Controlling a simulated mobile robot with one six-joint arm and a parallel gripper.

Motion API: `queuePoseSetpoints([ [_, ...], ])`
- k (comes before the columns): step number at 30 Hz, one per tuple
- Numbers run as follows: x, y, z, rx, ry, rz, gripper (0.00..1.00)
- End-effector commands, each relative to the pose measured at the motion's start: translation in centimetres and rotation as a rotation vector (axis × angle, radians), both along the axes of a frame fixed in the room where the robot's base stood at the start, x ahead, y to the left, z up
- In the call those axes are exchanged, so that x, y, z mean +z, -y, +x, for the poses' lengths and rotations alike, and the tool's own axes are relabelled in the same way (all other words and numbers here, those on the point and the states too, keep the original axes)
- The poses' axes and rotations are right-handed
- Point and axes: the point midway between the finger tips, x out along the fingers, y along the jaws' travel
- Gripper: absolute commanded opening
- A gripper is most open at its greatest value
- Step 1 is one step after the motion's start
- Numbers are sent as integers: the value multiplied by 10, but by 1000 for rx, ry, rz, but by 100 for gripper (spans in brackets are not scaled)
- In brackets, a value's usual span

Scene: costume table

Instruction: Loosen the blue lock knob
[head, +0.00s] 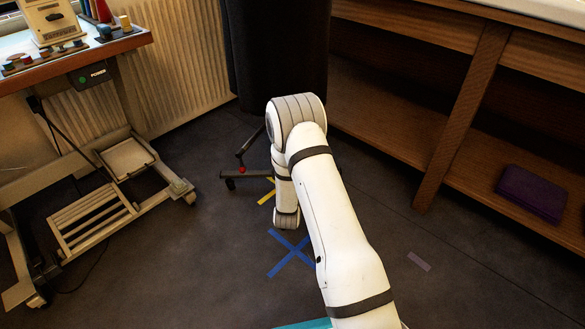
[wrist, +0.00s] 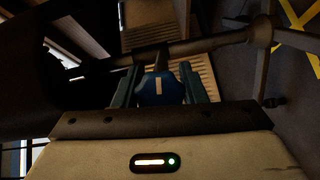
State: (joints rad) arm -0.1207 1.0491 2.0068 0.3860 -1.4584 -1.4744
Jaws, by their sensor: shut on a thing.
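The blue lock knob (wrist: 160,90) shows in the wrist view between the two fingers of my gripper (wrist: 159,72). The fingers are shut on it, one on each side. A short pale mark runs upright on the knob's face. The knob sits by a dark metal bar (wrist: 205,43) that runs across the view. In the head view I cannot make out the knob or the fingers; my white arm covers that part, in front of a dark upright form (head: 275,55) above a wheeled base (head: 243,171).
A wooden table (head: 120,45) with a machine and spools stands at the left on a wheeled frame (head: 130,160). Wooden shelving (head: 450,120) with a purple folded item (head: 530,193) fills the right. A blue tape cross (head: 288,255) marks open dark floor.

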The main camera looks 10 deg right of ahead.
Motion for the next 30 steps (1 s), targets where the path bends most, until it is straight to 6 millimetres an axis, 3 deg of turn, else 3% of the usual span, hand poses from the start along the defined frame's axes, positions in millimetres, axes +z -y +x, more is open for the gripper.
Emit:
queuePoseSetpoints([
  [9,-2,1,-1,-2,-8,-122,15],
  [26,-1,2,-1,-4,-7,-147,15],
  [27,-1,2,-1,-4,-7,-147,41],
  [30,-1,2,-1,-4,-6,-147,49],
])
